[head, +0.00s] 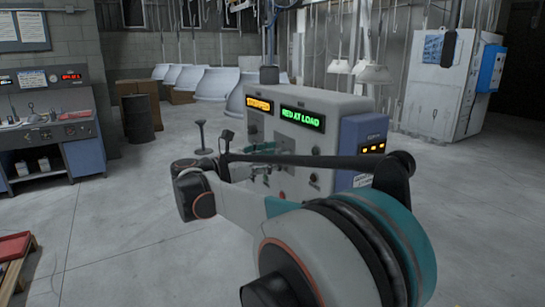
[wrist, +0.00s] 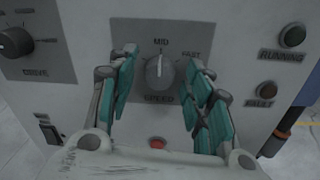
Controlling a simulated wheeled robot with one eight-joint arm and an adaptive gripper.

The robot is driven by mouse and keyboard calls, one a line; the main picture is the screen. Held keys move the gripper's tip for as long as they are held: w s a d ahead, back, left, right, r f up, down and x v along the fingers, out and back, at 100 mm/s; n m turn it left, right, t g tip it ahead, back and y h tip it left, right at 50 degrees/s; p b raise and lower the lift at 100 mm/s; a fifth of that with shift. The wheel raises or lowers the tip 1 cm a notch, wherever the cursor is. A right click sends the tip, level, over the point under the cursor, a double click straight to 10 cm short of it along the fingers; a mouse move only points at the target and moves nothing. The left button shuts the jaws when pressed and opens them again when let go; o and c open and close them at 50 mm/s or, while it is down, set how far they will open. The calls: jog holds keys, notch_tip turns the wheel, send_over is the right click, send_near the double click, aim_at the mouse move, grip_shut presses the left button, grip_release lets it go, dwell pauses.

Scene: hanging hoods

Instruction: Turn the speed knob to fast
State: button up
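The FAST mark (wrist: 191,54) is at the upper right of the plate. My gripper (wrist: 163,63) is open, with one teal finger on each side of the knob. I see gaps between the fingers and the knob, so it does not look gripped. In the head view my gripper (head: 260,160) is in front of the grey control cabinet (head: 330,108), and the knob cannot be made out there.
Another dark knob (wrist: 14,40) is at the left of the panel. RUNNING (wrist: 292,36) and FAULT (wrist: 267,89) lamps are at the right. A red button (wrist: 157,142) and a rocker switch (wrist: 47,130) sit lower.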

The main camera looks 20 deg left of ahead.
jog(key=c, duration=0.8)
jog(key=shift+c, duration=0.2)
jog(key=m+p, duration=0.5)
jog(key=m, duration=0.7)
jog(key=shift+f+h, duration=0.1)
jog(key=shift+h, duration=0.3)
jog(key=o, duration=1)
jog(key=shift+o, duration=0.2)
jog(key=shift+s+a, duration=0.1)
